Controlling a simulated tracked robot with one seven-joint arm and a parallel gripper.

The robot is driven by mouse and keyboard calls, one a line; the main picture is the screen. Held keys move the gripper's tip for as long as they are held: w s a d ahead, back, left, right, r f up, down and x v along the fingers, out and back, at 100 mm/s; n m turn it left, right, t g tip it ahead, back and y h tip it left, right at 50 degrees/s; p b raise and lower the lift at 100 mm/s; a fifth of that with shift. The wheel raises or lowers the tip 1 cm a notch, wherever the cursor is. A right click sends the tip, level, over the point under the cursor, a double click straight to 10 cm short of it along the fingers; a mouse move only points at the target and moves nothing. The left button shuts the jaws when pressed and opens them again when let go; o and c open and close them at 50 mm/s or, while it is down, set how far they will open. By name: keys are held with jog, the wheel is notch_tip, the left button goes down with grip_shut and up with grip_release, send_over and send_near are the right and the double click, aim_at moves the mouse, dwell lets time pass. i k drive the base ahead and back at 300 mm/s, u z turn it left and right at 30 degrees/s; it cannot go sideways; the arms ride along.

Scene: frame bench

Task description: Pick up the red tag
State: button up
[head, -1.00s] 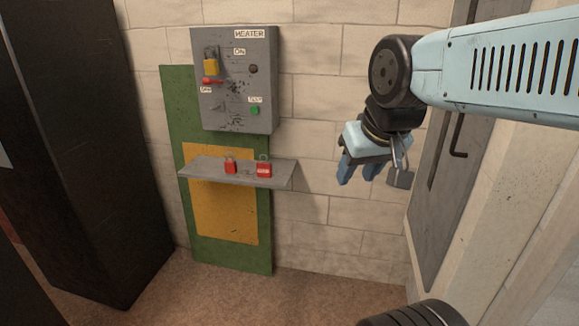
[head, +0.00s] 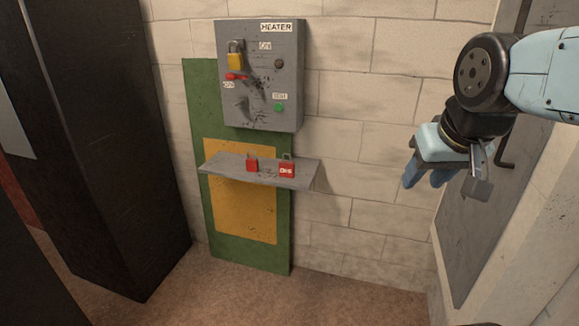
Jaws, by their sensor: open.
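A small red piece with a white marking and a loop on top (head: 287,169), which looks like the red tag, is on the right part of a narrow grey shelf (head: 222,166). A second red piece (head: 252,164), shaped like a small padlock, is to its left on the same shelf. My gripper (head: 427,178) has blue fingers and is open, to the right of the shelf and well apart from both red pieces. The fingers point down and left, and nothing shows between them.
A grey heater box (head: 262,105) with a yellow padlock (head: 235,58), a red lever (head: 236,77) and a green button (head: 279,107) is on the wall above the shelf. A black cabinet (head: 110,150) stands left. A grey door (head: 470,225) is right. Floor below is clear.

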aim_at(286, 169)
jog(key=i, duration=0.95)
jog(key=u, duration=0.05)
